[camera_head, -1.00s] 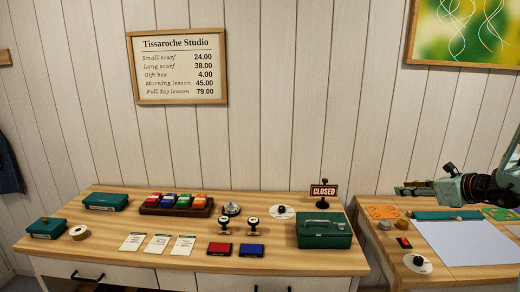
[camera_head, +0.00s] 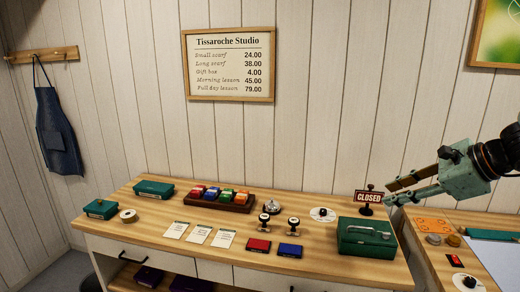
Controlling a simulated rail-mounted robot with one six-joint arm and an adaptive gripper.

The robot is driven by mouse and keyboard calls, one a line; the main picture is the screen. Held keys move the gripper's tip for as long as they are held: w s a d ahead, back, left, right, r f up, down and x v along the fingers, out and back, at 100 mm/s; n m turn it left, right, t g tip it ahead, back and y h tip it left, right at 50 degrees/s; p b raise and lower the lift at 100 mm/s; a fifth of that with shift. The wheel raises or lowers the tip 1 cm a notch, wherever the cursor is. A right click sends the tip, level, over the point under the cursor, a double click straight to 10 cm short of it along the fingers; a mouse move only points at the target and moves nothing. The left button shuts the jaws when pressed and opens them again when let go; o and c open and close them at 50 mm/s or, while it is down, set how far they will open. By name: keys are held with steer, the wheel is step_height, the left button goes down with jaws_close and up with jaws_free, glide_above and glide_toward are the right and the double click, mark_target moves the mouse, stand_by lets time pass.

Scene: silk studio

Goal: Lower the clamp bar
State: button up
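A teal bar (camera_head: 492,234) lies along the far edge of the white sheet (camera_head: 500,258) on the right-hand table; it is cut off by the right picture edge. I cannot tell for certain that it is the clamp bar, or whether it is raised. My gripper (camera_head: 388,194) is in the air at the right, left of the bar in the picture. Its two fingers point left and look apart, with nothing seen between them. Its tips show just right of the CLOSED sign.
The CLOSED sign (camera_head: 369,197) and a green cash box (camera_head: 366,236) stand at the left table's right end. Stamps, ink pads, cards and a rack of coloured blocks (camera_head: 216,201) fill its middle. An orange plate (camera_head: 433,226) and small discs sit left of the sheet.

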steer(key=s+a+r+n+g+h, duration=0.15)
steer(key=s+a+n, duration=0.35)
steer(key=s+a, duration=0.5)
steer(key=s+a+r+n+g, duration=0.1)
steer(key=s+a+n+g, duration=0.3)
steer(key=s+a, duration=0.65)
steer(key=s+r+n+t+h, duration=0.1)
steer(key=s+r+n+h, duration=0.1)
steer(key=s+n, duration=0.4)
steer(key=s+d+r+n+h+p, duration=0.1)
steer(key=s+n, duration=0.6)
steer(key=s, duration=0.7)
steer(key=shift+s+d+r+n+t+h, duration=0.35)
steer(key=shift+r+h, duration=0.3)
steer(key=shift+r, duration=0.45)
